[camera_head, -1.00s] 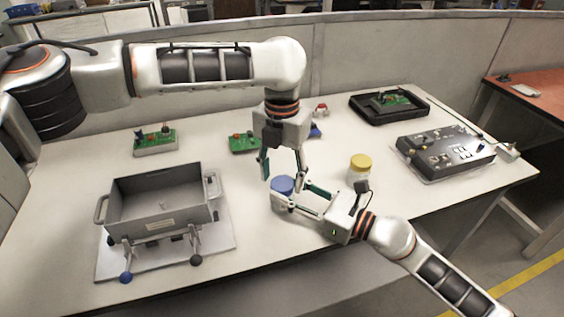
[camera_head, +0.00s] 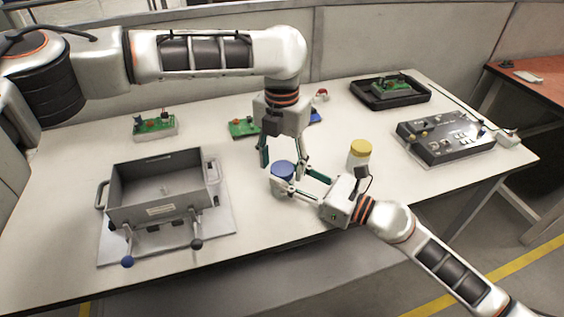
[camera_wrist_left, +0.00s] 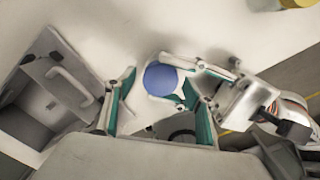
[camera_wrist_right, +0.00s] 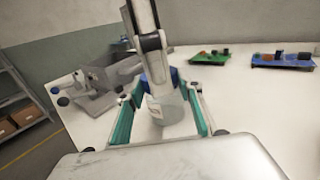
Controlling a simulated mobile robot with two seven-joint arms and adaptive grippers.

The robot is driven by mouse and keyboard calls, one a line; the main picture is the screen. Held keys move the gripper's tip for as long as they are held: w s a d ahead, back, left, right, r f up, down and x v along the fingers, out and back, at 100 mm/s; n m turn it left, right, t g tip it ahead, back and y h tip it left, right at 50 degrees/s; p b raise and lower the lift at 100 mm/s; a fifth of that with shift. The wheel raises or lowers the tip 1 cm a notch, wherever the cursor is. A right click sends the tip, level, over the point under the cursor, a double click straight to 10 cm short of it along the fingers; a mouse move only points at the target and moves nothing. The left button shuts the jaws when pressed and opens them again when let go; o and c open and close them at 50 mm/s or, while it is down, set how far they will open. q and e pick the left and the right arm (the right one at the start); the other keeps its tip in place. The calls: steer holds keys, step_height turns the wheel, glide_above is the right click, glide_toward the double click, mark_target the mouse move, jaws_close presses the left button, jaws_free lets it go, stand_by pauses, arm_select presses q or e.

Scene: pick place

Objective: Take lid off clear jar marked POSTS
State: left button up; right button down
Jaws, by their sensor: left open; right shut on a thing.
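A clear jar with a blue lid (camera_head: 283,170) stands on the table near its front edge. The jar body (camera_wrist_right: 175,108) shows in the right wrist view with a pale label that I cannot read. My right gripper (camera_head: 290,182) is shut on this jar from the side, below the lid. My left gripper (camera_head: 281,162) is open and points down above the blue lid, its fingers on either side. The lid (camera_wrist_left: 162,78) lies between the left fingers in the left wrist view, seemingly without contact. A second clear jar with a yellow lid (camera_head: 360,148) stands to the right.
A grey metal box with handles (camera_head: 160,212) stands at the left. Green circuit boards (camera_head: 155,125) lie at the back. A black tray (camera_head: 390,92) and a dark control panel (camera_head: 445,136) are at the right. The table's middle left is clear.

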arm_select(q)
steer(key=shift+r, duration=2.2)
steer(key=shift+c, duration=0.5)
step_height(320, 180, up, 3)
steer(key=m, duration=0.3)
steer(key=shift+f, duration=0.2)
steer(key=shift+r+m, duration=0.3)
steer(key=shift+m, duration=0.4)
steer(key=shift+f, duration=3.8)
steer(key=c, duration=1.1)
steer(key=n, duration=0.4)
steer(key=shift+c, duration=0.2)
